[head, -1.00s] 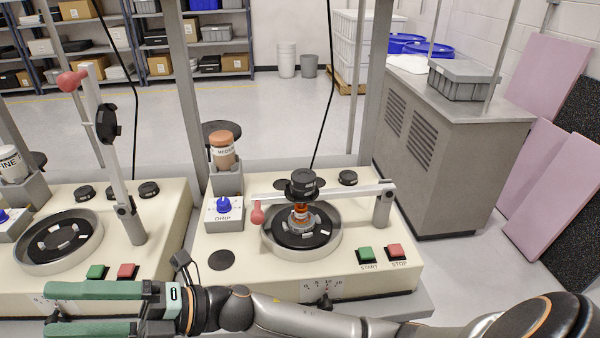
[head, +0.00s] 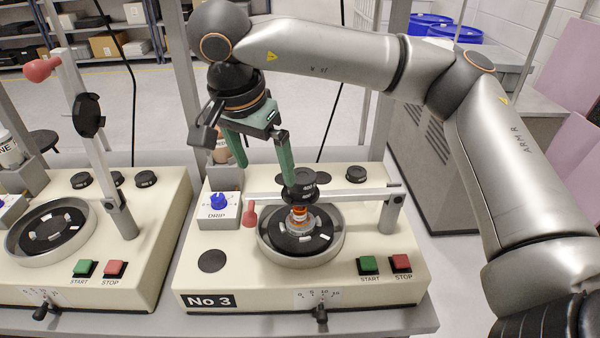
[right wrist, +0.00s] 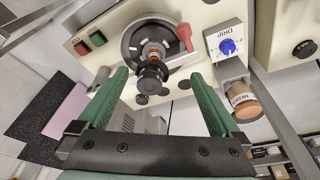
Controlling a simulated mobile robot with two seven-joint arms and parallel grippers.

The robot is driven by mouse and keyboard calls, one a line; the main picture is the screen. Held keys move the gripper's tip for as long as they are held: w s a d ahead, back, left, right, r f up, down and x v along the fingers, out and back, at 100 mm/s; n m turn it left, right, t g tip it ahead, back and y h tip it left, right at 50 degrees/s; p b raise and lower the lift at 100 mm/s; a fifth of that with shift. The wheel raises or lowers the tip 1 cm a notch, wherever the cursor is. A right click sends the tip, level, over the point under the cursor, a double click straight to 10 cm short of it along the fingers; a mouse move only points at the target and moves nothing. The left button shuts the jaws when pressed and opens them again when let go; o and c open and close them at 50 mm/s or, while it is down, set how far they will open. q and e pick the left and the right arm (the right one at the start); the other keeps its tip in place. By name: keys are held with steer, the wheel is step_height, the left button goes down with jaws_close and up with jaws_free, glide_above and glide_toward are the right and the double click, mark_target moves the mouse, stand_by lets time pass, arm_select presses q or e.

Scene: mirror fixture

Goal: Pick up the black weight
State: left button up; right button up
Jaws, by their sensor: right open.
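A black weight (head: 301,182) sits on the pivoting arm of the No 3 machine, above its round dish (head: 265,245). My right gripper (head: 265,172), with green fingers, is open and empty, pointing down by that arm. One fingertip appears beside the weight in the head view; contact cannot be told. In the right wrist view the weight (right wrist: 152,72) lies between the open fingers (right wrist: 158,75), beyond their tips. Another black weight (head: 357,174) rests on the machine's back right. My left gripper is not in view.
The metal arm has a red handle (head: 249,215). A blue drip knob (head: 218,201) and a brown-capped bottle (right wrist: 243,101) are close to the gripper. A frame post stands behind. A second machine (head: 150,240) with several black weights is at left.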

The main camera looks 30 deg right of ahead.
steer(key=h, duration=0.2)
glide_toward(302, 175)
steer(key=shift+t, duration=0.3)
steer(key=shift+s+p+x, duration=0.15)
steer(key=shift+p+x, duration=0.15)
steer(key=shift+x, duration=1.9)
steer(key=shift+s+p+x, duration=0.15)
steer(key=shift+p+x, duration=0.1)
steer(key=shift+x, duration=1.95)
jaws_close()
